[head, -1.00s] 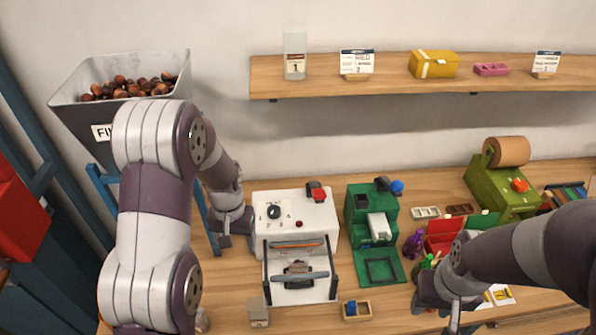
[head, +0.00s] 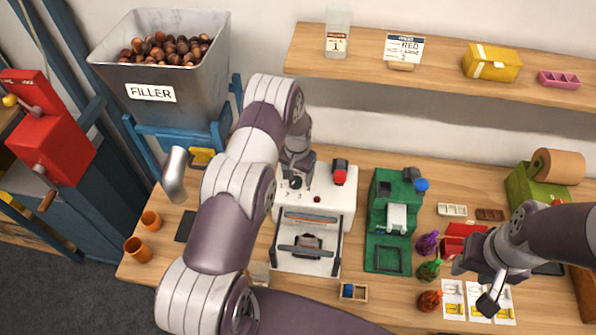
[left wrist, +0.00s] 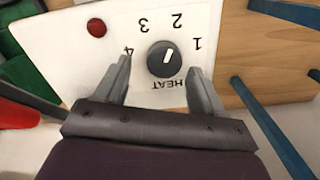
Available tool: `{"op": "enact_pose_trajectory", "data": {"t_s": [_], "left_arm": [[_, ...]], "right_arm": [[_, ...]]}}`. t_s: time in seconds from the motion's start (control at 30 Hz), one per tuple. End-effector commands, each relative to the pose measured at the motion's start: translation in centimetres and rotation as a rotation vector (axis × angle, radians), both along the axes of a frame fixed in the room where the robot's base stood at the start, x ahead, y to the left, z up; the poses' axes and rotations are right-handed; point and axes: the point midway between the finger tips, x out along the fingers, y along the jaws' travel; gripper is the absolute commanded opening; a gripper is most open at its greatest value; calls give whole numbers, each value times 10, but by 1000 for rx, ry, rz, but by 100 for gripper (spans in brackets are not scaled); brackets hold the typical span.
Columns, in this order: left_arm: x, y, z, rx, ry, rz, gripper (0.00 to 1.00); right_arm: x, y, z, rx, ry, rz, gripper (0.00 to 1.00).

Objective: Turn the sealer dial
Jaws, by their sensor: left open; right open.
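The white sealer (head: 346,208) stands on the table in the middle of the head view. Its round black dial (left wrist: 162,60) shows in the left wrist view, with numbers 1 to 4 around it and the word HEAT. The dial's white mark points up and slightly right in that view, toward the side of 2. My left gripper (head: 292,184) is at the dial, which it largely hides in the head view. The left wrist view shows its open fingers (left wrist: 160,68) on either side of the dial, with gaps. My right gripper (head: 488,296) is open and empty over printed cards.
A red button (left wrist: 97,27) sits beside the dial. A green machine (head: 376,225) stands right of the sealer, with coloured bottles (head: 428,270) beyond. The filler bin (head: 180,85) of chestnuts is at the back left. A wooden shelf (head: 440,75) runs above.

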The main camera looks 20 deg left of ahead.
Motion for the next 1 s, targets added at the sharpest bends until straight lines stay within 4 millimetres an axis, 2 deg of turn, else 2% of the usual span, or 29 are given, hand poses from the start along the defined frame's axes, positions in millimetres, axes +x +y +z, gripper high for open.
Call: {"op": "enact_pose_trajectory", "data": {"t_s": [0.03,0.2,0.47,0.63,1.0], "left_arm": [[0,0,-3,0,1,1,69],[0,0,-17,0,-2,1,69],[0,0,-19,0,-2,1,69],[0,0,-19,0,-2,1,14],[0,0,-19,0,0,5,13]], "right_arm": [[0,0,5,0,0,0,43],[0,0,8,0,0,0,43],[0,0,8,0,0,0,43],[0,0,8,0,0,0,43],[0,0,7,0,0,0,43]]}}
